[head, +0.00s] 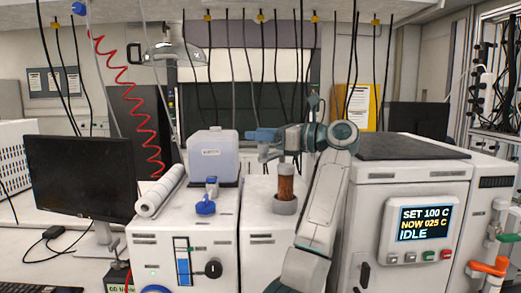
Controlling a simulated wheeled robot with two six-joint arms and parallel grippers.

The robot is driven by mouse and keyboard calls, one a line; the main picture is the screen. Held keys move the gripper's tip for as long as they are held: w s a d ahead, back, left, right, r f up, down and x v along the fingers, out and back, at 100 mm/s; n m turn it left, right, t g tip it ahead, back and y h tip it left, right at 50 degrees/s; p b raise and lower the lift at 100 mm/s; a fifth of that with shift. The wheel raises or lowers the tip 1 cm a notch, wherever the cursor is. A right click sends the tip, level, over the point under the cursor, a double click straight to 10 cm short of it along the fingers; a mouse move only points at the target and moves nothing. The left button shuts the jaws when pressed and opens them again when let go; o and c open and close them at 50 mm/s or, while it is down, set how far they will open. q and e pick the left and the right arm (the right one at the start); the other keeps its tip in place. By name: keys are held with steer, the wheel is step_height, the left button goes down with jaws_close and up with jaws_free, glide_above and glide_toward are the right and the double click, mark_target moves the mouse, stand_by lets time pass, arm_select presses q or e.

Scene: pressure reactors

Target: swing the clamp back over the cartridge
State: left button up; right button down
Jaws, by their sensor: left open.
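The cartridge (285,187) is a brown, upright cylinder with a grey top. It stands in a grey round holder (285,206) on the white unit in the middle. My left arm rises from the bottom centre and bends left at the top. My left gripper (267,145) is open, above and slightly left of the cartridge's top. A blue, flat piece (262,134) shows at the gripper; I cannot tell whether it is the clamp or part of the fingers. The clamp is not clearly distinguishable. My right gripper is not in view.
A blue valve knob (205,207) and a pale container (212,156) stand on the white unit at left. A white reactor box with a display (425,222) reading IDLE stands close on the right. A monitor (80,177) is at far left.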

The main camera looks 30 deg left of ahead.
arm_select(q)
steer(key=s+d+r+b, duration=0.1)
steer(key=s+d+b, duration=0.2)
steer(key=s, duration=0.7)
steer(key=shift+d, duration=1.05)
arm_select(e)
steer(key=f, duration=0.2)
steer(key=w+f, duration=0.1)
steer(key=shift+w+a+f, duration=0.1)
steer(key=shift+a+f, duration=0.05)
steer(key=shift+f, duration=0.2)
arm_select(q)
steer(key=shift+c, duration=0.2)
